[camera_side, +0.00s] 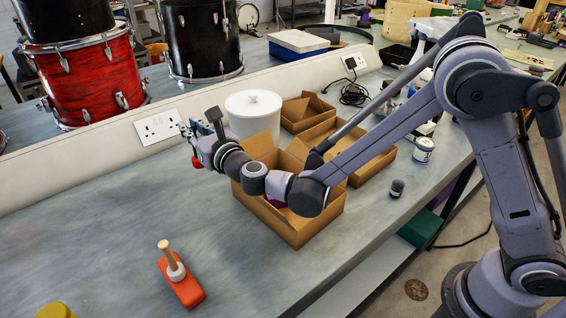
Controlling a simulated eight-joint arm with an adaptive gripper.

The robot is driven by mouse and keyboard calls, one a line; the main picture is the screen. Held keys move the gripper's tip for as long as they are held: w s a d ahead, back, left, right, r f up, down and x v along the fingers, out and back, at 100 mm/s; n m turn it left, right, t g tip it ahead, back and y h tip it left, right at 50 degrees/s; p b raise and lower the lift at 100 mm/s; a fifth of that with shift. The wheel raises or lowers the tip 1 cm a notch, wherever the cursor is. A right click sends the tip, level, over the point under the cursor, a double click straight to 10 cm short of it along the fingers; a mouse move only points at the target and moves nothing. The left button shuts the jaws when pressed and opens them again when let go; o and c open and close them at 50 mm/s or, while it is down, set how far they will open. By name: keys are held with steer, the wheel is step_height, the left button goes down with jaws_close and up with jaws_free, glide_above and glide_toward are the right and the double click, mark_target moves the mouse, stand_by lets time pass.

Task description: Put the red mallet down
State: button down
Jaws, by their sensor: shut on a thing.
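My gripper (207,128) is in the air above the bench, left of the white lidded tub, near the wall socket. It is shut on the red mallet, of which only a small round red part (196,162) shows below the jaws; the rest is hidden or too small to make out. Clear of it, at the front of the bench, an orange-red block (187,291) lies with a pale wooden peg (167,255) standing up from it through a white collar.
Open cardboard boxes (297,232) stand under and behind my arm. A yellow object (55,311) shows at the bottom left edge. The grey bench (90,235) is clear at left and centre.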

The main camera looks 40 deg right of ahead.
steer(key=a+f, duration=1)
steer(key=shift+w, duration=0.15)
steer(key=shift+a+f, duration=0.1)
steer(key=shift+f, duration=0.15)
steer(key=c, duration=1.3)
jaws_free()
